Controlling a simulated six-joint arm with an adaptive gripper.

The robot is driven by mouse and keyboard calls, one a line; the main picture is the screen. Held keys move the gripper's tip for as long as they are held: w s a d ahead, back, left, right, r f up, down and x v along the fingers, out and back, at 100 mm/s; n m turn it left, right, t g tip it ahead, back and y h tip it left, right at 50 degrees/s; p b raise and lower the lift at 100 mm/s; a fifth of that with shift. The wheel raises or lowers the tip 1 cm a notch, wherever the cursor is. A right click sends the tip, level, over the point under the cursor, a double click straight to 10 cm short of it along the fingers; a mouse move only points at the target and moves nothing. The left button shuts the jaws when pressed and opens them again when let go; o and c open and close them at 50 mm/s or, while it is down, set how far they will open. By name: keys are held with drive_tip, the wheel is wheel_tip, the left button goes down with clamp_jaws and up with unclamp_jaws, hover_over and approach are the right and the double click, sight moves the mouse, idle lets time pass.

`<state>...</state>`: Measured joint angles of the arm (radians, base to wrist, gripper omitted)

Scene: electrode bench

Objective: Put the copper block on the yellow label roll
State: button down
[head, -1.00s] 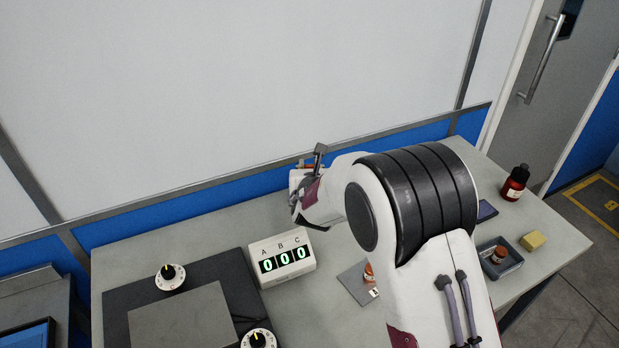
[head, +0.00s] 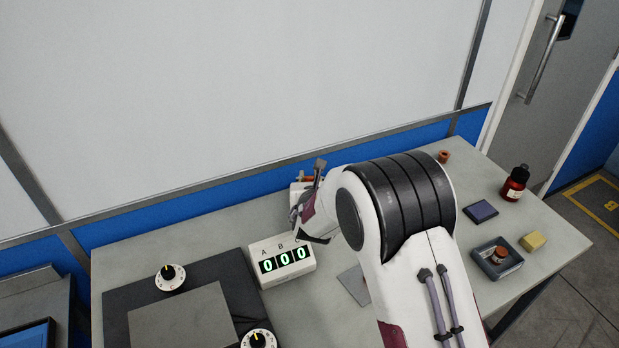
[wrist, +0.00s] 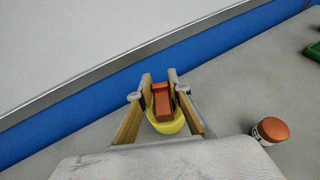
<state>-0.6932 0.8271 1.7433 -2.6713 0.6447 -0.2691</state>
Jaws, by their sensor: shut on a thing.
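In the wrist view the copper block (wrist: 163,103) is an orange-brown bar between the two fingers of my gripper (wrist: 161,92), which is shut on it. The yellow label roll (wrist: 167,127) shows directly beneath and around the block's near end. I cannot tell whether the block touches the roll or hangs just above it.
A small jar (wrist: 270,131) with a copper-coloured lid stands right of the roll. In the head view the display box (head: 282,259) is close to my wrist. A dark bottle (head: 514,184), a tray (head: 517,264) and a yellow block (head: 532,241) are at right.

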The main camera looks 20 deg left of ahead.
drive_tip(key=shift+f, duration=0.1)
drive_tip(key=c, duration=1.9)
unclamp_jaws()
drive_tip(key=shift+v, duration=6.05)
drive_tip(key=shift+w+r, duration=0.15)
drive_tip(key=shift+r, duration=0.1)
